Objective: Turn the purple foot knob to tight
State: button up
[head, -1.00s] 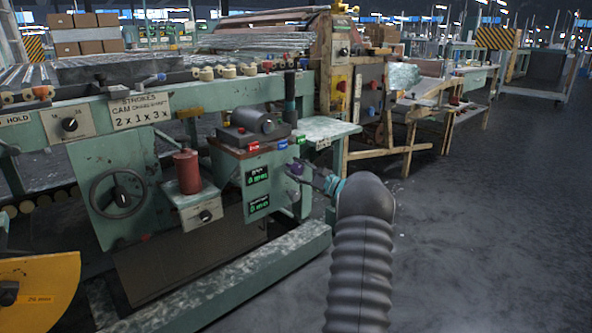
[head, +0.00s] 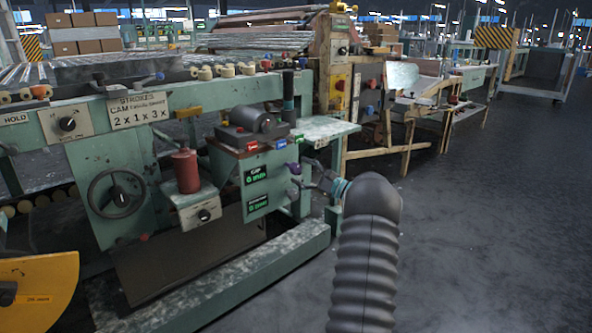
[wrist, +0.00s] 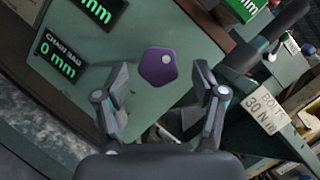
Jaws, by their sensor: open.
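The purple foot knob (wrist: 159,67) is a faceted knob with a pale dot, on the green face of a machine box. In the head view the purple knob (head: 294,167) shows small at the box's right edge. My gripper (wrist: 160,76) is open, with one finger on each side of the knob in the wrist picture and visible gaps to both. I cannot tell how far the fingertips stand from the knob in depth. In the head view my gripper (head: 312,182) is just right of and below the knob, partly hidden by my arm.
Green number displays (wrist: 58,55) are left of the knob. A paper tag reading "BOLTS 30 Nm" (wrist: 262,112) hangs at the right. A handwheel (head: 117,194) and red cylinder (head: 186,171) are further left. Open floor (head: 470,230) lies to the right.

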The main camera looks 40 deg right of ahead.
jog(key=v, duration=0.9)
jog(key=shift+f, duration=0.1)
